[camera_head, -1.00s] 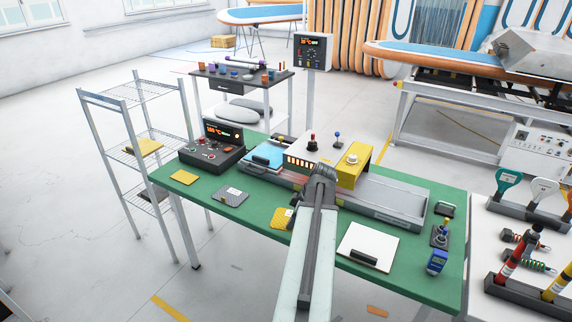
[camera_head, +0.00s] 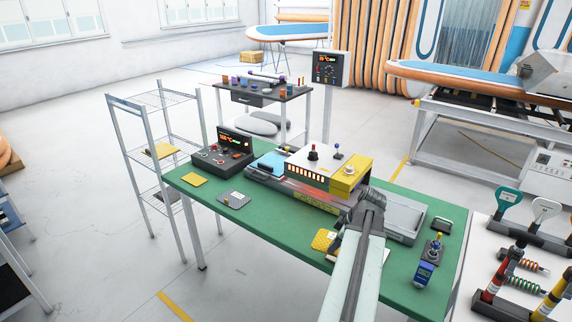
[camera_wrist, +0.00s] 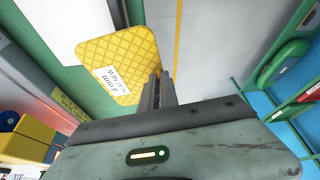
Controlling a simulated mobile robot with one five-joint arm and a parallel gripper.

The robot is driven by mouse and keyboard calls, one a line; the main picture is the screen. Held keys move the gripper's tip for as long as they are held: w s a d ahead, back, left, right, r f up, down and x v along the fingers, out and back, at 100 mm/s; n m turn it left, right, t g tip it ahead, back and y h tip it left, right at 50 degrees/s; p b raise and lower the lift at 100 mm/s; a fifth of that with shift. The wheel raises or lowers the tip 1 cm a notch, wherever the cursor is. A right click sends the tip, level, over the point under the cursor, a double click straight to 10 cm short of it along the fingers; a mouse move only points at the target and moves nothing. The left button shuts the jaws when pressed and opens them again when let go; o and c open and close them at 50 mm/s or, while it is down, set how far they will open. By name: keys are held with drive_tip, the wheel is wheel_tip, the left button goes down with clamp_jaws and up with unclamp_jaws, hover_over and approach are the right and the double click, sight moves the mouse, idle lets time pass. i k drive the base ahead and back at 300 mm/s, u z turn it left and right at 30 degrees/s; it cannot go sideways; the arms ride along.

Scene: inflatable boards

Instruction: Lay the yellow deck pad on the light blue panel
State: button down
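The yellow deck pad (camera_head: 323,240) has a quilted surface and shows large in the wrist view (camera_wrist: 125,50), with a white label on it. My gripper (camera_wrist: 160,88) has its fingers close together at the pad's edge and appears shut on it. In the head view my arm partly hides the gripper and the pad. The pad seems to be above the front of the green table, in front of a white board. The light blue panel (camera_head: 270,161) lies at the table's back left, apart from the pad, with a dark bar on it.
A control box (camera_head: 222,153) stands left of the panel. A console with a yellow end block (camera_head: 350,175) stands between the panel and my arm. A grey plate (camera_head: 234,199) and a flat yellow piece (camera_head: 193,180) lie on the green table (camera_head: 215,220). A wire shelf (camera_head: 160,150) stands left.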

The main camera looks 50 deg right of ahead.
sight(276, 162)
drive_tip(key=z, duration=0.45)
drive_tip(key=i, duration=1)
drive_tip(key=z, duration=0.05)
